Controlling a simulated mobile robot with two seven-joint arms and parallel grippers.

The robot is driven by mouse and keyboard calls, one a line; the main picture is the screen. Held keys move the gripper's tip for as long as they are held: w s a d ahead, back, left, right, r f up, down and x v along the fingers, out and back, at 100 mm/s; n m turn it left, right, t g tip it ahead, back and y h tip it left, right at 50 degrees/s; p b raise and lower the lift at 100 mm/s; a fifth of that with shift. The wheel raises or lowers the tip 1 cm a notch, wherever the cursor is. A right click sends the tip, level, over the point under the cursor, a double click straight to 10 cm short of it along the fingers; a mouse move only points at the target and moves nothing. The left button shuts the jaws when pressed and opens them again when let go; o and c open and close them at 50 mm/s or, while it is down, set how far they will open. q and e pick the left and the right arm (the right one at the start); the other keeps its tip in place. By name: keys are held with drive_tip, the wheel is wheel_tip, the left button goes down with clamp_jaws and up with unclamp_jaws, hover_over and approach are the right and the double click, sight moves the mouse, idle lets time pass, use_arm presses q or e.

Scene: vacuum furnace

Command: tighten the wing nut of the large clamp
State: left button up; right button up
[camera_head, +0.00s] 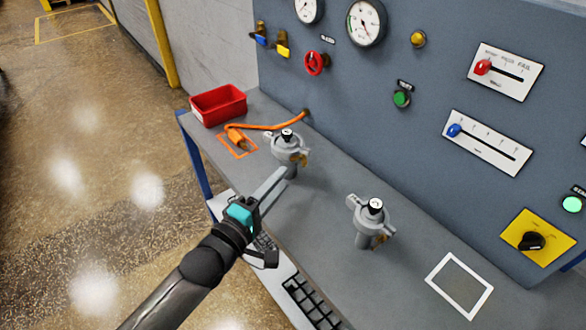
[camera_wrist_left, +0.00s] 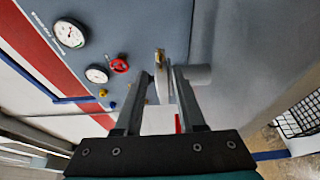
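Two grey clamps on short pipe posts stand on the bench: a far clamp (camera_head: 289,147) and a nearer clamp (camera_head: 369,217). I cannot tell for sure which is the large one. Each has a brass wing nut; the far one (camera_head: 304,158) and the nearer one (camera_head: 381,241) are partly hidden. My left gripper (camera_head: 282,181) is beside the far clamp's post. In the left wrist view its fingers (camera_wrist_left: 162,72) are apart, with a brass edge (camera_wrist_left: 160,56) and a grey clamp part just beyond or between them; contact is not clear. My right gripper is not in view.
A red bin (camera_head: 218,104) stands at the bench's far end, near an orange-handled tool with a cable (camera_head: 237,137). A white-framed square (camera_head: 460,286) lies near the right.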

sight(297, 163)
use_arm(q)
drive_tip(key=b+x, duration=0.1)
drive_tip(key=x, duration=0.4)
drive_tip(key=shift+w+d, duration=0.25)
drive_tip(key=shift+w, duration=0.05)
clamp_jaws()
idle(0.4)
